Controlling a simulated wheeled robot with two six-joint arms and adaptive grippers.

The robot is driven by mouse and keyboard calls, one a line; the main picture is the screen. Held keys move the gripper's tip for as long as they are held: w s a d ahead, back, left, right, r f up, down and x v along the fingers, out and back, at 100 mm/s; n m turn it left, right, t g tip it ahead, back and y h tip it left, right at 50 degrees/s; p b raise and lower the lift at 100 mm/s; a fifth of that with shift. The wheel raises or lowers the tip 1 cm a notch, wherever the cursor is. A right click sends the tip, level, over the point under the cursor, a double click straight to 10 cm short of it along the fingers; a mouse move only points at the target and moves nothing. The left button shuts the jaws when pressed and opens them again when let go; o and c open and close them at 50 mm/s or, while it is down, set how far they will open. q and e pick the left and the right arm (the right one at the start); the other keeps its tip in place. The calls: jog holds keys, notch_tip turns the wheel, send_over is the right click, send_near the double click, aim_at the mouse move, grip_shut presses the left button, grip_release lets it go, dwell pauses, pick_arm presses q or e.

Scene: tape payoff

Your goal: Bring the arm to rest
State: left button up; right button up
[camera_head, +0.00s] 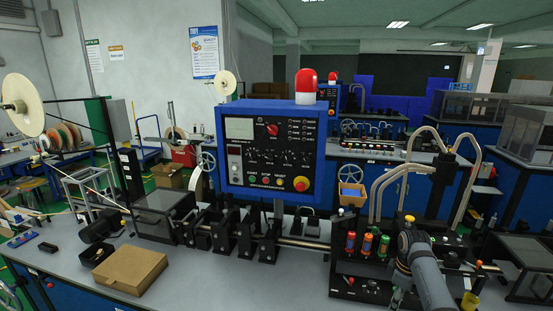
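A grey arm of mine (427,275) comes in from the bottom right and reaches up over the right part of the workbench (205,283). Its far end lies in front of the black fixture with red, orange and green parts. I cannot make out the fingers of my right gripper among the dark parts there, or whether it holds anything. My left arm and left gripper are not in view. A pale tape reel (22,104) hangs at the far left, and a smaller pale reel (225,82) shows behind the control box.
A blue control box (270,152) with a red lamp (306,86) stands mid-bench above a row of black rollers. Bent metal tubes (462,180) rise near my arm. The front middle of the bench is clear.

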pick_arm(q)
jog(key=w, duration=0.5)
pick_arm(e)
jog(key=s+a+f+m+t+h, duration=0.1)
jog(key=s+a+f+m, duration=0.1)
jog(key=s+a+f, duration=0.3)
jog(key=s+a+f+m+t, duration=0.1)
jog(key=s+a+f+m, duration=0.15)
jog(key=s, duration=0.55)
jog(key=s+a+r+m+t, duration=0.1)
jog(key=s+a+r+m, duration=0.15)
jog(key=s, duration=0.45)
jog(key=s+a+r+m+t, duration=0.1)
jog(key=s+a+r+m, duration=0.15)
jog(key=s, duration=0.55)
jog(key=s+d+f+g+b, duration=0.1)
jog(key=d+f+b, duration=0.1)
jog(key=f, duration=1.4)
jog(key=s+d+f+g+b, duration=0.1)
jog(key=s+f+b, duration=0.1)
jog(key=f, duration=1.4)
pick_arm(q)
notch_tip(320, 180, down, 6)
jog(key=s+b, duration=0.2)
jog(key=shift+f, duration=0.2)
pick_arm(e)
jog(key=s+d+f+g, duration=0.1)
jog(key=s+f, duration=1.6)
jog(key=shift+s+f, duration=0.15)
jog(key=shift+s, duration=0.15)
